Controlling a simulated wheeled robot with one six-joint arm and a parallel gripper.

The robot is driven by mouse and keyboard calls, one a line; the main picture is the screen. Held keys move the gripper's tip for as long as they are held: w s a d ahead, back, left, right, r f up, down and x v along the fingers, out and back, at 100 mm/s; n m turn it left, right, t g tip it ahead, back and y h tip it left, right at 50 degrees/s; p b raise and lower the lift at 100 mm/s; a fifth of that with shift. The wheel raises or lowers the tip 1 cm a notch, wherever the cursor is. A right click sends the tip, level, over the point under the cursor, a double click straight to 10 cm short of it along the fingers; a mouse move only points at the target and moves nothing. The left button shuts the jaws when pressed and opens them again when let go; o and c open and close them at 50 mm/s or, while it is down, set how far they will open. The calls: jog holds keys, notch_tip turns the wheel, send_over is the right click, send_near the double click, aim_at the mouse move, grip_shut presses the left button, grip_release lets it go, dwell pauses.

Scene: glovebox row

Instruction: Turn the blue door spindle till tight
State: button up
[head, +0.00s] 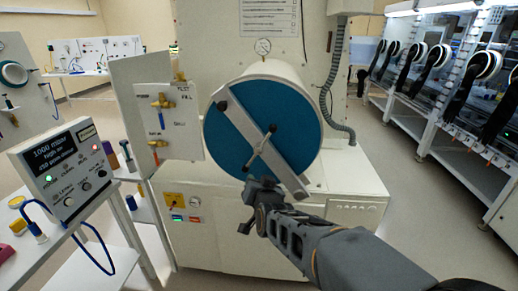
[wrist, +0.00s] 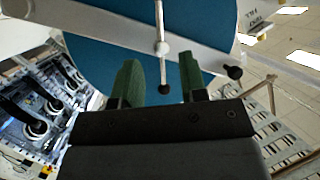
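The round blue door (head: 230,145) closes the front of a white cylinder, with a grey bar (head: 285,172) slanting across it. The spindle (head: 259,148) is a thin pale cross handle with dark knobs at the middle of the bar. In the wrist view the spindle (wrist: 161,46) has one arm pointing down, its dark knob showing between my two green fingers. My gripper (head: 258,187) is just below the spindle in the head view; its fingers (wrist: 160,78) are apart. I cannot tell whether they touch the spindle arm.
A valve panel (head: 162,115) stands left of the cylinder, and a gauge box (head: 65,165) sits on the bench at left. A grey hose (head: 333,100) hangs at right. Gloveboxes (head: 440,70) line the right; floor between is clear.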

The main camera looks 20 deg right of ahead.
aim_at(259, 150)
jog(key=w+d+r+p, duration=0.1)
jog(key=w+d, duration=0.1)
jog(key=w, duration=0.2)
jog(key=w+d+m+t+h+p, duration=0.1)
jog(key=w+d, duration=0.1)
jog(key=w, duration=0.3)
jog(key=w+d+r+m+t+h+p, duration=0.1)
jog(key=w+d, duration=0.1)
jog(key=w, duration=0.3)
jog(key=shift+d+r, duration=0.25)
jog(key=shift+r, duration=0.1)
jog(key=shift+c, duration=0.5)
grip_shut()
